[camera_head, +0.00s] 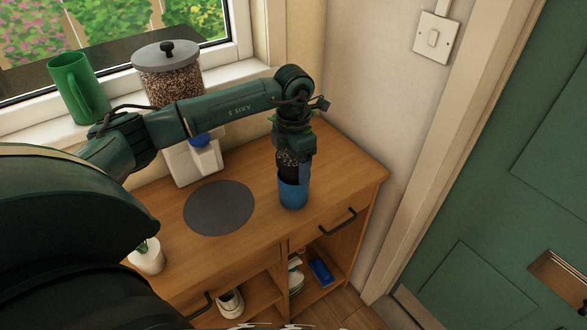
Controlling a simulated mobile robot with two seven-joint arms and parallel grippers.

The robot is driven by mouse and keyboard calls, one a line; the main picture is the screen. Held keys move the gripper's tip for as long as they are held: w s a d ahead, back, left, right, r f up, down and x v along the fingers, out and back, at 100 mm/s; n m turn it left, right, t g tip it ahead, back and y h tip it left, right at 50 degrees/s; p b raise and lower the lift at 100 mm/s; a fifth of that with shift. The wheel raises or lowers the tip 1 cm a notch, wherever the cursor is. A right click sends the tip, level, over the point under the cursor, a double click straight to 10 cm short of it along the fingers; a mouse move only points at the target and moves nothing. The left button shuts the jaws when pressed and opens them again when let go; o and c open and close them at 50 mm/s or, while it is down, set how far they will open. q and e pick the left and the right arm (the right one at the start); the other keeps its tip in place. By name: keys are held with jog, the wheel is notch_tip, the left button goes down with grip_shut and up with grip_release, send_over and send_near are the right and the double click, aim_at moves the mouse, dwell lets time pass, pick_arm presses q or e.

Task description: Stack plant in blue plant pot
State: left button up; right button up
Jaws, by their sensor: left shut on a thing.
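The blue plant pot (293,193) stands upright on the wooden cabinet top near its right end. A dark plant container (288,172) is at the mouth of the blue pot, with its lower part hidden by the pot's rim. I cannot tell how deep it sits. A little green foliage shows above it, mostly hidden by my arm. My left gripper (296,158) reaches down right above the blue pot and is shut on the plant. Its fingers are dark and partly hidden. My right gripper is not in view.
A dark round mat (219,207) lies left of the blue pot. A white potted plant (147,257) stands at the front left. A white box-like item (192,165) is behind the mat. A jar (168,72) and green mug (78,88) stand on the windowsill. A wall is close on the right.

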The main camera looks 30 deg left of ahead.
pick_arm(q)
notch_tip(320, 180, down, 2)
jog(key=shift+f, duration=0.25)
jog(key=shift+f, duration=0.35)
jog(key=shift+f+b, duration=0.25)
jog(key=shift+b, duration=0.15)
jog(key=o, duration=1.1)
jog(key=shift+r, duration=0.1)
